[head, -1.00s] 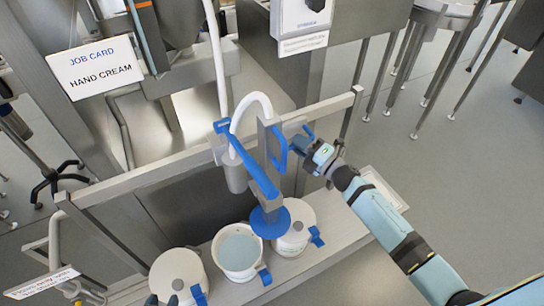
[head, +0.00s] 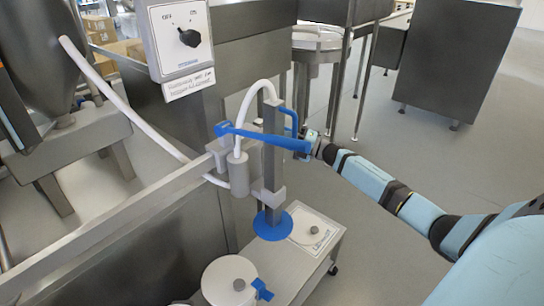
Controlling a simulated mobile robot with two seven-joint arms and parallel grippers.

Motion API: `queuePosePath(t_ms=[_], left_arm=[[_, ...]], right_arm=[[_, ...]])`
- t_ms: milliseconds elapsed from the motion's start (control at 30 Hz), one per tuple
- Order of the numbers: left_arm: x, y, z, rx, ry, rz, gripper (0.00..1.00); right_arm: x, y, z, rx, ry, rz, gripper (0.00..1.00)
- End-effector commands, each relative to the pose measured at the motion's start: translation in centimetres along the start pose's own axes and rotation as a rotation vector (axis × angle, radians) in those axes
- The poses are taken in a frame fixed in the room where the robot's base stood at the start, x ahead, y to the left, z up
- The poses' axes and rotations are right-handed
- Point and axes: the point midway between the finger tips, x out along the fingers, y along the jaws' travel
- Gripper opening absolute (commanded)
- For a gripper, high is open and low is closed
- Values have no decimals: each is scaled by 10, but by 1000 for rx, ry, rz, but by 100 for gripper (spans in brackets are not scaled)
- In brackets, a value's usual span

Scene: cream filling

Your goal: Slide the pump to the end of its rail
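The pump (head: 268,160) is a grey upright column with a blue lever (head: 265,138), a blue side handle (head: 291,122), a white hose and a blue disc (head: 272,225) at its foot. It sits on the grey rail (head: 110,222), which runs up from the lower left. No bare rail shows to the right of the pump. My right gripper (head: 309,138) is at the blue side handle, partly hidden by the lever's end; its finger opening is not clear. My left gripper is not seen.
A lidded white pot (head: 229,282) with a blue clip stands below the rail. A dial box (head: 182,38) hangs above. A steel cabinet (head: 455,60) stands behind; the floor to the right is clear.

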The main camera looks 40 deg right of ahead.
Motion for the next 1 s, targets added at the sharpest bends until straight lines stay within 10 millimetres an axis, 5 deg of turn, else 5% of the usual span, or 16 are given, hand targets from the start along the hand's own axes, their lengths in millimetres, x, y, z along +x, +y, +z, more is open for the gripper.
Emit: queuePosePath(t_ms=[600, 633, 700, 1000], left_arm=[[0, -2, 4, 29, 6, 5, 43], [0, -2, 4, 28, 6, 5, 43], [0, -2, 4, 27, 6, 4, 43], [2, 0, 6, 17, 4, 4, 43]], right_arm=[[-8, 2, 20, -1, -5, 1, 0], [-8, 2, 20, -2, -5, 1, 23], [-8, 2, 19, -1, -4, 1, 39], [-8, 0, 18, 0, -1, -1, 40]])
